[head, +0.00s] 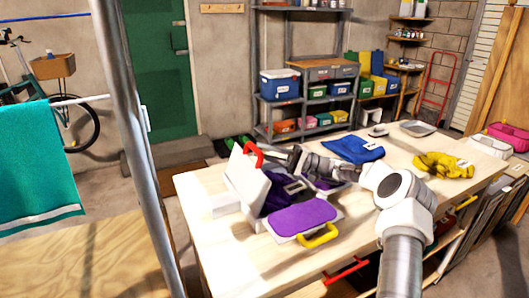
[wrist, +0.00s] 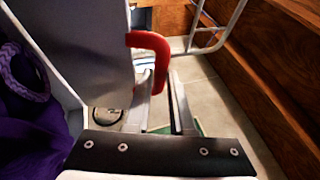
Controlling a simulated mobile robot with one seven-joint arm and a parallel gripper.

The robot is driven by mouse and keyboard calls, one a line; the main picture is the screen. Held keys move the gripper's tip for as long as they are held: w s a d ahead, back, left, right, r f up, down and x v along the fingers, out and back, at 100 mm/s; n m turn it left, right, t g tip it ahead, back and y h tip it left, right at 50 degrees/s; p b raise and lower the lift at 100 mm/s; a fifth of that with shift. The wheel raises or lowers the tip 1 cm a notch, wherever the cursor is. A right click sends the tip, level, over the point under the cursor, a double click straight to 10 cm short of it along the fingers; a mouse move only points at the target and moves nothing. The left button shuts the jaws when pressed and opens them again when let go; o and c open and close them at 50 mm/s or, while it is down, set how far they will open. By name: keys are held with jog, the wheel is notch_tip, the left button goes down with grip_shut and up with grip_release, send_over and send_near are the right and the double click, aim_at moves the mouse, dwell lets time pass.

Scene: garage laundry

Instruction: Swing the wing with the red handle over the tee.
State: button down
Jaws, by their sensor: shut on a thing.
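The white wing (head: 243,180) of the folding board stands raised and steeply tilted at the left of the table in the head view. Its red handle (head: 254,151) is at the top edge. My gripper (head: 270,154) is at this handle and shut on it. In the wrist view the red handle (wrist: 150,42) reaches down to my gripper's fingers (wrist: 166,88), and the grey face of the wing (wrist: 75,40) fills the left. The dark purple tee (head: 277,201) lies on the board beside the wing, partly hidden by my arm. It also shows in the wrist view (wrist: 25,125).
A flat purple piece (head: 300,216) lies on a white panel with a yellow handle (head: 318,237) at the front. A blue folded cloth (head: 353,149) and a yellow cloth (head: 441,165) lie farther right. The wooden table (head: 250,262) is clear at its front.

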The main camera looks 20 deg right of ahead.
jog(key=shift+s+a+f, duration=0.1)
jog(key=shift+a+f, duration=0.1)
jog(key=shift+f, duration=0.45)
jog(key=c, duration=1)
grip_release()
jog(key=shift+c, duration=0.2)
jog(key=s+d, duration=0.1)
jog(key=d, duration=0.7)
jog(key=s+d, duration=0.2)
jog(key=d, duration=0.6)
jog(key=shift+s+d+f, duration=0.25)
jog(key=shift+f, duration=0.2)
